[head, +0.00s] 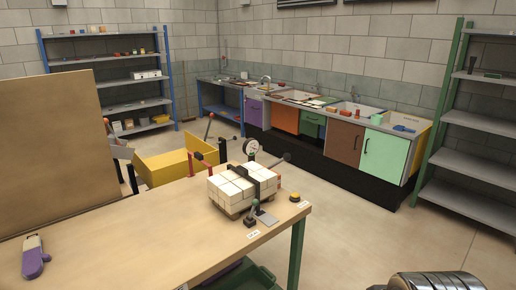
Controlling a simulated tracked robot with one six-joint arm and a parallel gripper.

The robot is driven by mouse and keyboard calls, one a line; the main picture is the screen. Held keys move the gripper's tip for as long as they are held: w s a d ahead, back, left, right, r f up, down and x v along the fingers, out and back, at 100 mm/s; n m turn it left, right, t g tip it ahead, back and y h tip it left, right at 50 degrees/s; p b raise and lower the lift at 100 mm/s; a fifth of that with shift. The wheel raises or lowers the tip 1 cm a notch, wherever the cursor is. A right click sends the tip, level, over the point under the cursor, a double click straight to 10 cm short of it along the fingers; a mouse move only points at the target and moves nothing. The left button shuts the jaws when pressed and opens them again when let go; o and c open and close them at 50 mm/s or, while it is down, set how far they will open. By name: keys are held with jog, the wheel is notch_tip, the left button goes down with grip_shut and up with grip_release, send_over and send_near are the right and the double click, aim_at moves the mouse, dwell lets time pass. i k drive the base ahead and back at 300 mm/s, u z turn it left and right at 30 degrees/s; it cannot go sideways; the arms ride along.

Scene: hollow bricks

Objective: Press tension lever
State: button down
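A bundle of cream-white bricks (232,190) sits on the wooden table, with a dark strap (265,180) around it. A small lever with a dark base and greenish handle (253,212) stands at the front of the bundle, beside a flat grey plate (265,217). A white label (253,234) lies in front of it, its text too small to read. A dark rod with a round knob (286,157) sticks out to the right behind the bundle. I cannot tell which of these is the tension lever.
A yellow-topped button (295,197) is near the table's (130,250) right edge. A round dial gauge (251,147) and a red upright part (190,164) stand behind the bricks. A purple object (35,257) lies at left. The table's middle is clear.

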aim_at(286, 157)
jog(key=u, duration=0.45)
jog(key=i, duration=0.55)
jog(key=u, duration=0.6)
jog(key=i, duration=0.6)
jog(key=u, duration=0.25)
